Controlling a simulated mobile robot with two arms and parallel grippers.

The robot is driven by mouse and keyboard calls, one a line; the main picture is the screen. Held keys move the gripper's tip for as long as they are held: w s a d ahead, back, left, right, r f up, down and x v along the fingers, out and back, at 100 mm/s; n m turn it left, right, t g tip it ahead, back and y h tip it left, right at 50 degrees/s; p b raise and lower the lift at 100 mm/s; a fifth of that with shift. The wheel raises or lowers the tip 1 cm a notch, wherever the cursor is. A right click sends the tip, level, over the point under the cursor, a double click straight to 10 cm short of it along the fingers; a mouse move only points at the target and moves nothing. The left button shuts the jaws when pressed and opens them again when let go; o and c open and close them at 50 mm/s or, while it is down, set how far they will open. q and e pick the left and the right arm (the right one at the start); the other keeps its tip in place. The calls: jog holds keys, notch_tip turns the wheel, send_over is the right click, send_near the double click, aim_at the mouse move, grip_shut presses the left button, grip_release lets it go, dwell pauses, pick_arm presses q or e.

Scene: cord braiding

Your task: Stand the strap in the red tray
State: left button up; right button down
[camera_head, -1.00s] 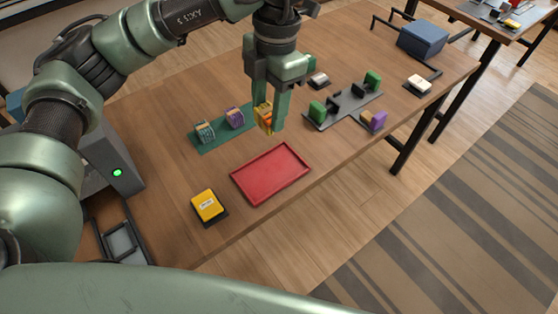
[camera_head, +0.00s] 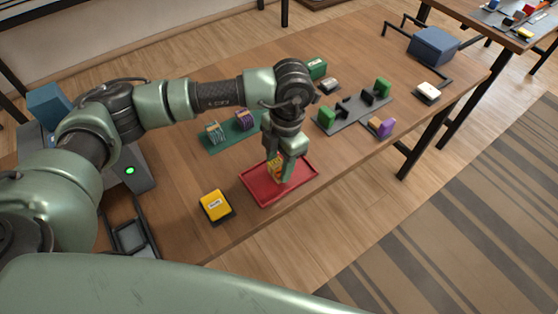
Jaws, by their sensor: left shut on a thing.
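The strap (camera_head: 275,169) is a yellow-orange coiled piece in the jaws of my left gripper (camera_head: 282,178). The gripper points down over the red tray (camera_head: 265,201) and is shut on the strap. The strap looks upright and is at the tray, inside its outline. I cannot tell whether it touches the tray floor. The gripper fingers hide part of the strap and the tray's far part. My right gripper is not in view.
A green mat (camera_head: 213,145) behind the tray holds a teal coil (camera_head: 214,132) and a purple coil (camera_head: 245,120). A yellow box (camera_head: 215,205) lies left of the tray. A grey fixture (camera_head: 350,118) with green blocks stands to the right. The table's front edge runs close by the tray.

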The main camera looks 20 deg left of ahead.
pick_arm(q)
jog(key=shift+f+b, duration=0.2)
jog(key=shift+b, duration=0.1)
jog(key=o, duration=1.4)
jog(key=shift+r, duration=0.1)
jog(key=shift+r, duration=0.1)
jog(key=shift+r+p, duration=0.2)
jog(key=shift+p, duration=0.15)
notch_tip(320, 180, up, 12)
jog(key=w+d+b, duration=0.1)
jog(key=shift+f, duration=0.2)
